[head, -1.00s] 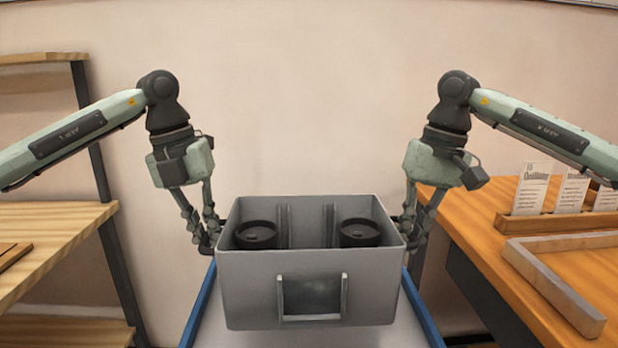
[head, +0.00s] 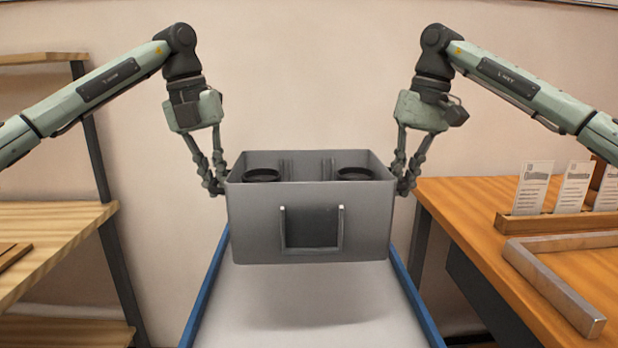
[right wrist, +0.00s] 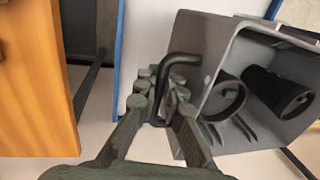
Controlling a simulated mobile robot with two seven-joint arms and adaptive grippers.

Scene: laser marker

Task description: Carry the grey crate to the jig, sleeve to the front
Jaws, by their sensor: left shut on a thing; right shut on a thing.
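The grey crate (head: 310,250) is held level in the air above the blue-edged cart, and two dark round items (head: 262,175) show inside it. A metal-framed sleeve (head: 312,227) is on the crate's wall facing me. My left gripper (head: 217,186) is shut at the crate's left side; the handle there is hidden. My right gripper (head: 403,187) is shut at the right side. In the right wrist view its fingers (right wrist: 163,100) close on a black handle (right wrist: 190,64) of the crate (right wrist: 215,50). The jig is probably the L-shaped metal bar (head: 560,280) on the right-hand wooden table.
The cart (head: 310,310) has a bare pale top under the crate. The wooden table (head: 470,215) at right carries a wooden holder (head: 555,222) with several white cards behind the metal bar. A wooden shelf unit (head: 50,225) stands at left.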

